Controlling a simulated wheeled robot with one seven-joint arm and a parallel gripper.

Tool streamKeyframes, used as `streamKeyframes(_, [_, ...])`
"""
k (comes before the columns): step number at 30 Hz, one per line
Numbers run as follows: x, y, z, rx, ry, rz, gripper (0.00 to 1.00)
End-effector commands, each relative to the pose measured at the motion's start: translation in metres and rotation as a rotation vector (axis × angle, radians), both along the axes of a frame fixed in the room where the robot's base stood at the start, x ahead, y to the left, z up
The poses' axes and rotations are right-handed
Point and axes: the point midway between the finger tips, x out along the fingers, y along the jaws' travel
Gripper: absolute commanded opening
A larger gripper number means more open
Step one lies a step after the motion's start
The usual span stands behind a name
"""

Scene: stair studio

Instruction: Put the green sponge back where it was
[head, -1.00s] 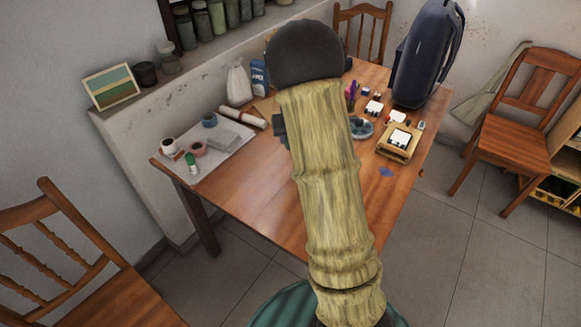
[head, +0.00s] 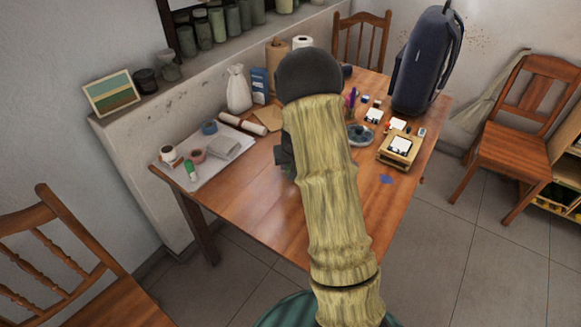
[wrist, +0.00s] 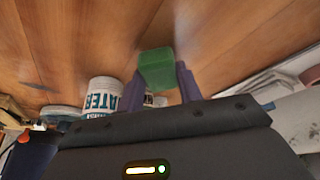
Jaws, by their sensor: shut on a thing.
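The green sponge (wrist: 157,68) is held between the two purple fingers of my gripper (wrist: 161,84) in the wrist view. The fingers are shut on it, and the wooden tabletop (wrist: 60,40) fills the background behind it. In the head view my arm covers the middle of the table (head: 245,205), and only dark parts of the gripper show at the arm's left side. The sponge cannot be made out clearly there. I cannot tell whether it touches the tabletop.
A white container with blue lettering (wrist: 103,96) stands near the fingers. A wooden tray (head: 395,161), grey dish (head: 366,136) and backpack (head: 424,60) are on the right. The front tabletop is mostly clear.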

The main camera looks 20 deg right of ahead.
Motion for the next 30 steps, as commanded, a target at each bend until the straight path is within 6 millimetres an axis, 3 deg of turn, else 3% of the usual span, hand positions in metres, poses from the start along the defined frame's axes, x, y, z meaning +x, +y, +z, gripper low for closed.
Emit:
streamKeyframes(3, [-0.0003, 0.0002, -0.0142, 0.001, 0.001, -0.001, 0.17])
streamKeyframes(14, [0.0002, 0.0011, -0.0177, -0.001, -0.001, 0.001, 0.17])
streamKeyframes(15, [0.0003, 0.0011, -0.0171, -0.001, -0.001, 0.002, 0.39])
streamKeyframes(18, [0.0002, 0.0011, -0.0166, -0.001, -0.001, 0.001, 0.57])
streamKeyframes(30, [-0.0001, 0.0014, -0.0114, 0.0, -0.001, 0.002, 0.57])
